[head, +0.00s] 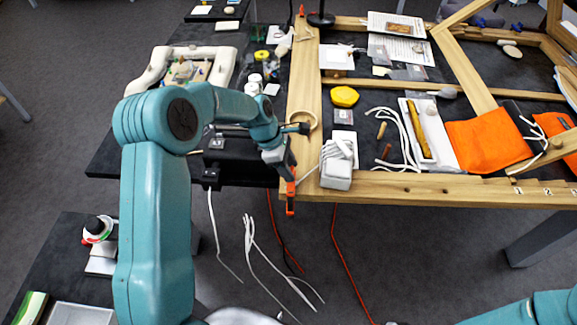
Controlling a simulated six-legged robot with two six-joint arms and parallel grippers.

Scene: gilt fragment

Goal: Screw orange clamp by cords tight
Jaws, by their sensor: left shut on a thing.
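An orange clamp (290,197) sits at the front left corner of the wooden frame (420,187), with its lower part hanging below the edge. My left gripper (287,170) reaches in from the left and is shut on the clamp; its fingers hide the clamp's upper part. White cords (340,150) lie bundled on a white box (337,174) just right of the clamp. More white cords (403,138) lie farther right. Part of my right arm (530,308) shows at the lower right; its gripper is out of view.
An orange cloth pouch (489,141), a yellow lump (345,96) and a yellow-handled tool (418,130) lie inside the frame. Loose white cords (262,255) and a red cord (345,262) hang below the table edge. A side table (50,265) stands at the lower left.

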